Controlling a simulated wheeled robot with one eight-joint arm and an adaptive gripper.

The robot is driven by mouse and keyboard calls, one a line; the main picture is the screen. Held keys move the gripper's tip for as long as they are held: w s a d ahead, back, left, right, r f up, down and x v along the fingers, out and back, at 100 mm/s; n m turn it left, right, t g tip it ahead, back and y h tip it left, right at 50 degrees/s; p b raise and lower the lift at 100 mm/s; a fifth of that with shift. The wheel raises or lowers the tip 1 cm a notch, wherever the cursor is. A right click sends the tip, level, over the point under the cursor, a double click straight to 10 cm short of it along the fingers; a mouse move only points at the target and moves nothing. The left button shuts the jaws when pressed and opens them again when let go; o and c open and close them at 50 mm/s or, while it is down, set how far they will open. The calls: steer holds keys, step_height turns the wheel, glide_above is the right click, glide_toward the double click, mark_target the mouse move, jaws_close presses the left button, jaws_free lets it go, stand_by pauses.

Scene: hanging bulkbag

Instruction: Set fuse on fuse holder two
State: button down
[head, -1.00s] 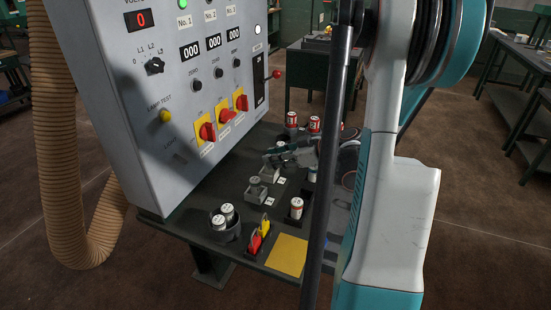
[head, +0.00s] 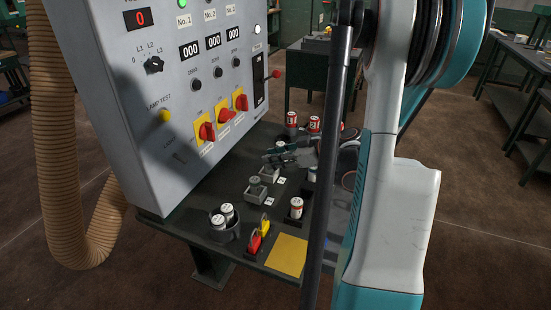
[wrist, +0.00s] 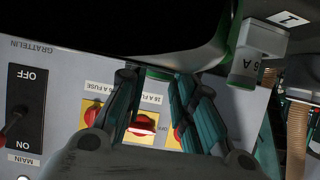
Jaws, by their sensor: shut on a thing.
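My gripper (head: 279,157) is over the small fuse holders beside the cabinet. Its fingers (wrist: 155,110) show in the wrist view, shut on a fuse seen only as a large dark shape (wrist: 130,40) in front of them. The rear fuse holder (head: 269,173) is just below the gripper and looks empty from the head. The front fuse holder (head: 255,194) has a grey-topped fuse (head: 255,181) upright in it. In the wrist view, a fuse marked with an A rating (wrist: 246,66) is near a card numbered 1 (wrist: 288,18). The rear holder's card is too small to read.
The control cabinet (head: 130,95) with red rotary switches stands close on the left. A cup (head: 222,232) with fuses, a red and yellow item (head: 257,238) and a yellow sheet (head: 287,256) are in front.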

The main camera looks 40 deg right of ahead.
steer(key=shift+f+b, duration=0.4)
steer(key=shift+f, duration=0.1)
steer(key=c, duration=1.6)
jaws_free()
steer(key=shift+r, duration=0.1)
steer(key=shift+p+v, duration=1.5)
steer(key=shift+v, duration=3.95)
